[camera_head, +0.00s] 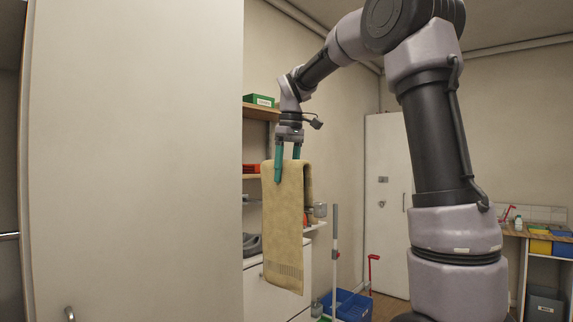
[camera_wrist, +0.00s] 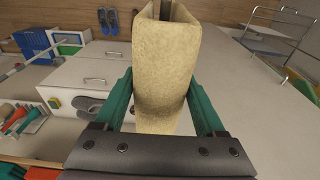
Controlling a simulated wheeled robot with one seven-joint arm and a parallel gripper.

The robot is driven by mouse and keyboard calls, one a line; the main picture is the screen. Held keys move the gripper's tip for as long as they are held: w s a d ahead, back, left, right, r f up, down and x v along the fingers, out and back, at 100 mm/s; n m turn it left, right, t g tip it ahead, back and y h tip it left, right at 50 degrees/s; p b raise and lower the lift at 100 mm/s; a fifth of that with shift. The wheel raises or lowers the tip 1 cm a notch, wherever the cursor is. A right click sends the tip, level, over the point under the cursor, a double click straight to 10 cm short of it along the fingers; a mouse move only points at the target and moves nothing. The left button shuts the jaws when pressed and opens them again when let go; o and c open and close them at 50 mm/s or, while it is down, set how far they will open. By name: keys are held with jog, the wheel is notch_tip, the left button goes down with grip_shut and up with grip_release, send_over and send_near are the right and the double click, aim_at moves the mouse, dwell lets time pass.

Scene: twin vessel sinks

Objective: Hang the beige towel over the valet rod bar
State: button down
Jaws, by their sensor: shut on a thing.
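The beige towel (camera_head: 283,225) hangs down from my gripper (camera_head: 287,168) in the head view, clear of the floor. The green fingers are shut on its upper part, one on each side. In the wrist view the towel (camera_wrist: 165,65) stands between the fingers of my gripper (camera_wrist: 160,85), folded with a hollow between its layers. A metal rack with thin bars (camera_wrist: 278,38) shows at the upper right of the wrist view. A short horizontal metal bar (camera_head: 9,236) shows at the left edge of the head view. I cannot tell which of these, if either, is the valet rod.
A large pale panel with a handle (camera_head: 125,160) fills the left of the head view, left of the towel. Shelves with a green box (camera_head: 259,100) are behind the towel. A blue crate (camera_head: 347,304) and a pole (camera_head: 335,255) stand lower right of it.

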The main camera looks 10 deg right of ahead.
aim_at(287, 207)
jog(key=shift+f, duration=4.95)
grip_release()
jog(key=r, duration=0.7)
jog(key=s+r, duration=0.1)
jog(key=r, duration=0.2)
jog(key=shift+s+d+r, duration=0.1)
jog(key=shift+d+r, duration=0.15)
jog(key=shift+d, duration=0.15)
jog(key=s+d+f+m+t, duration=0.1)
jog(key=s+f+m+t, duration=0.1)
jog(key=s, duration=0.5)
jog(key=s+d+f+m+t, duration=0.2)
jog(key=s+f+m, duration=0.1)
jog(key=s+m, duration=0.2)
jog(key=s+d+f+m+t+y, duration=0.1)
jog(key=s+m, duration=0.3)
jog(key=s, duration=0.5)
jog(key=shift+d+f+t, duration=0.45)
jog(key=shift+f+t, duration=0.05)
jog(key=shift+f, duration=0.3)
